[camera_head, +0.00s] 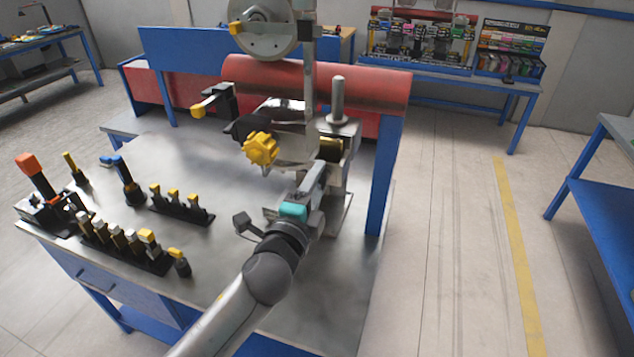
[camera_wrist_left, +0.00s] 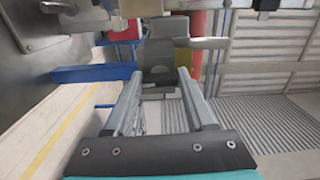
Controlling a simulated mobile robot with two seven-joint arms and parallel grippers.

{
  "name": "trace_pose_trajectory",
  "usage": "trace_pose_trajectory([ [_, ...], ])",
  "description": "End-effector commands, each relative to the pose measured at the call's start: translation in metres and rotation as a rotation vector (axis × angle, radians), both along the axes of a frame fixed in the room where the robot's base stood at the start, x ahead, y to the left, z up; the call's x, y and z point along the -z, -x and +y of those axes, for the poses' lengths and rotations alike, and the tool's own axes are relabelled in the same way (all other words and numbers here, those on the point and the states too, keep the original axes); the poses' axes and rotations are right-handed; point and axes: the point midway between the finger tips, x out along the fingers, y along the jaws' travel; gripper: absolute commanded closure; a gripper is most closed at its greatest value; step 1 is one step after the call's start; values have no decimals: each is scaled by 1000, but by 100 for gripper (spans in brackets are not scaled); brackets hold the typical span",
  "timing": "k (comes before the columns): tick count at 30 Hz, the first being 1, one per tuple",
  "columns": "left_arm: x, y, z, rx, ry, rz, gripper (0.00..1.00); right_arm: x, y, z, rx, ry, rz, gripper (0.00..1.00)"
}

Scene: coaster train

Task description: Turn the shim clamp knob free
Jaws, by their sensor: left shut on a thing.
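My left gripper (camera_head: 318,172) reaches in from the front to the metal fixture (camera_head: 345,135) at the back right of the bench. In the left wrist view its two fingers (camera_wrist_left: 160,78) are apart and their tips lie on either side of a grey knob-like part (camera_wrist_left: 162,58). The gripper is shut on this part. I cannot tell for sure that it is the shim clamp knob, and the fingers hide it in the head view. A yellow lobed knob (camera_head: 260,148) sits left of the gripper, apart from it. My right gripper is not in view.
A red cylinder (camera_head: 300,80) lies behind the fixture, and a blue post (camera_head: 384,175) stands to its right. An upright metal pin (camera_head: 337,100) rises from the fixture. Racks of yellow-topped tools (camera_head: 180,203) stand on the steel bench at left.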

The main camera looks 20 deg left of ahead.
Motion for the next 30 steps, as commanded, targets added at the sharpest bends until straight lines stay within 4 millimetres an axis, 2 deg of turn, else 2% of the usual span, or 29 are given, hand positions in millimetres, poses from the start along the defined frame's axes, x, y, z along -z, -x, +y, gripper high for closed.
trace_pose_trajectory([
  [1, 1, 0, 0, 0, 0, 1, 100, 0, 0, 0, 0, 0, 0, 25],
  [2, 1, 0, 0, 0, 0, 1, 43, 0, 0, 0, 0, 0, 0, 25],
  [9, 0, 0, 0, 0, -1, 1, 16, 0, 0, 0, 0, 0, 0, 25],
  [20, 1, 5, 0, 0, -2, 1, 15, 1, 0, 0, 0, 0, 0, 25],
  [23, 2, 15, 0, 1, -1, 2, 15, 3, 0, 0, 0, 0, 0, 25],
  [30, 2, 54, 2, 1, -2, 2, 15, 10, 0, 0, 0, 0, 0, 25],
])
